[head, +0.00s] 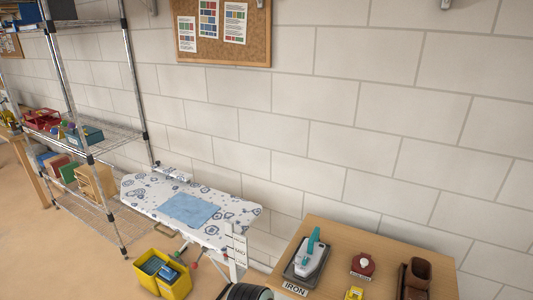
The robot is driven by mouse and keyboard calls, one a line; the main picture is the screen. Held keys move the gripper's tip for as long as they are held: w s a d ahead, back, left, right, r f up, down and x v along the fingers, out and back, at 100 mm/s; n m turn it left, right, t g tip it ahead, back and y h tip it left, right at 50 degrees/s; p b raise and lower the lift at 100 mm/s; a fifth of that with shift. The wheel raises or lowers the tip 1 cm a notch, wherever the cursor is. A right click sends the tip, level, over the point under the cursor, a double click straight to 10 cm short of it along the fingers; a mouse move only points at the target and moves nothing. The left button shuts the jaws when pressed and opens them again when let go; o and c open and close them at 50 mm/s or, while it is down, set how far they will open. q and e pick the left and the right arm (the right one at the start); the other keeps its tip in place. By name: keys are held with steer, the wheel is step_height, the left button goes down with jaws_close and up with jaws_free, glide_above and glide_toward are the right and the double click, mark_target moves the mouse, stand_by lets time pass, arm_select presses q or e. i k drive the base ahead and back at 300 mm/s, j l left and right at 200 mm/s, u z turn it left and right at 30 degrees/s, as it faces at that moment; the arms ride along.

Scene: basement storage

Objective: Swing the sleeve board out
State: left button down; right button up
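A long ironing board (145,197) with a white cover and dark blue floral print stands against the block wall. A folded light blue cloth (190,209) lies flat on it. A small narrow padded piece (173,173) with a similar print sits along the board's far edge by the wall; it looks like the sleeve board. Its mount and hinge are hidden. Neither of my grippers is in view.
A wooden table (325,236) at the lower right holds a teal-and-white iron (311,256) on a tray labelled IRON. A yellow bin (177,284) stands on the floor in front of the board. A wire shelf (105,145) stands at the left.

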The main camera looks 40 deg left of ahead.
mark_target(184, 175)
steer(key=u, duration=2.25)
steer(key=i+j+z, duration=0.1)
steer(key=z, duration=0.25)
steer(key=j+z, duration=0.15)
steer(key=z, duration=0.2)
steer(key=i+j+z, duration=0.1)
steer(key=z, duration=0.2)
steer(key=i+j+z, duration=0.1)
steer(key=j+z, duration=0.15)
steer(key=j, duration=0.3)
steer(key=j+z, duration=0.25)
steer(key=j, duration=0.3)
steer(key=j+z, duration=0.25)
steer(key=j, duration=0.8)
steer(key=j+z, duration=0.1)
steer(key=j, duration=2.1)
